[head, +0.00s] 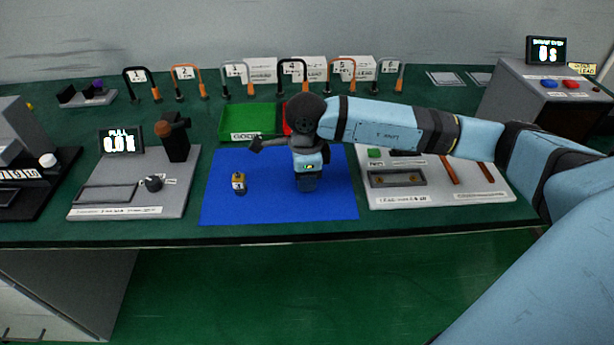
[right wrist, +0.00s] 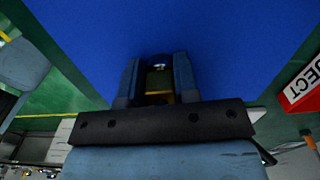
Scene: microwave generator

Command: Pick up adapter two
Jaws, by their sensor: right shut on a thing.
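My right gripper (head: 308,184) is low over the right part of the blue mat (head: 270,205), pointing down. In the right wrist view its fingers (right wrist: 158,80) are shut on a small dark piece with a yellowish band, adapter two (right wrist: 159,84). Its number is hidden, and in the head view the gripper covers it. I cannot tell whether it still touches the mat. Another small adapter (head: 239,182), with a label that looks like 1, stands upright on the mat to the left. My left gripper is not in view.
A green bin (head: 245,122) and a partly hidden red bin (head: 287,118) stand behind the mat. A grey station with a display (head: 120,205) is left; a light board with slots (head: 440,194) is right. Several numbered cable loops (head: 140,82) line the back.

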